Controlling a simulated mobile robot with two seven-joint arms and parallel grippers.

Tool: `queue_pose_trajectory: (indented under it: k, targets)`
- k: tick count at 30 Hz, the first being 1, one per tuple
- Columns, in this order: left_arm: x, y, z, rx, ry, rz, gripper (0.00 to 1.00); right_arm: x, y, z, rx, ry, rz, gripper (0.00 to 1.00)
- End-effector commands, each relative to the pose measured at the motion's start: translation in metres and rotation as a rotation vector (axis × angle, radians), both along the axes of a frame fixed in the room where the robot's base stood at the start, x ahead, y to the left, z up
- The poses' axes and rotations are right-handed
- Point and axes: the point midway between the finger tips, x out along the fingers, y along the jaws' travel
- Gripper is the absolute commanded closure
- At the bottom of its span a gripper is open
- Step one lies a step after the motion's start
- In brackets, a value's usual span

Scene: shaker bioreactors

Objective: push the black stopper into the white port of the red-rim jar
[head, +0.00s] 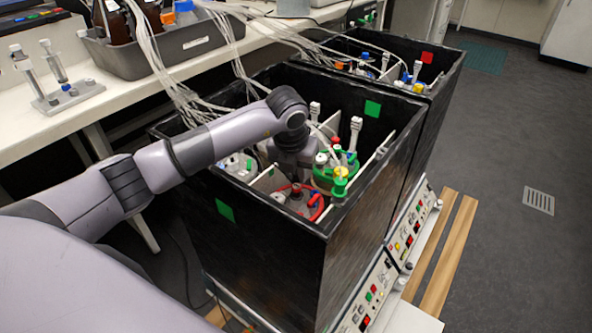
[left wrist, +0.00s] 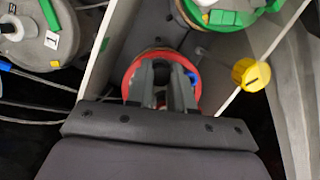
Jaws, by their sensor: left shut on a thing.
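The red-rim jar (head: 312,213) stands in the near black box, in the compartment nearest me. Its red rim also shows in the left wrist view (left wrist: 128,78), around my fingers. My left gripper (left wrist: 163,78) is over this jar, its fingers pointing down at the lid. It is shut on the black stopper, a small dark piece (left wrist: 161,75) between the fingertips, mostly hidden by them. The white port is hidden behind the fingers, so I cannot tell whether the stopper touches it. My right gripper is not in view.
A green-rim jar (head: 338,170) with tubes stands just behind. A yellow cap (left wrist: 251,74) is close right of my fingers. White dividers and the black box walls (head: 270,240) surround the jar. Another jar (left wrist: 42,38) is at left. Tubes hang from the bench tray (head: 190,48).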

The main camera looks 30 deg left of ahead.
Motion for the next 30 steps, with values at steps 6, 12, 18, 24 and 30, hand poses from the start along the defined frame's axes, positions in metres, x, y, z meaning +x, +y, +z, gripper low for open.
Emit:
queue_pose_trajectory:
  k: [6,12,18,24,30]
  targets:
    - [-0.0001,0.0003,-0.0041,0.0,0.0,0.0,1.0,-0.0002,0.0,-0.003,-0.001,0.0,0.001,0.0]
    - [-0.0001,0.0003,-0.0073,0.001,0.001,0.0,1.0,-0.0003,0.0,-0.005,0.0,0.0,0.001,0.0]
    - [-0.0002,0.0002,-0.0085,0.001,0.001,0.0,1.0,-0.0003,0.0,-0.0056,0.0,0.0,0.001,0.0]
    - [-0.0002,0.0001,-0.0085,0.001,0.001,0.0,0.49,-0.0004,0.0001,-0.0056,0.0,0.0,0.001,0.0]
    - [-0.0001,0.0001,-0.0084,0.0,0.001,0.0,0.49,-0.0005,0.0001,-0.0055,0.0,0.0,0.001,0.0]
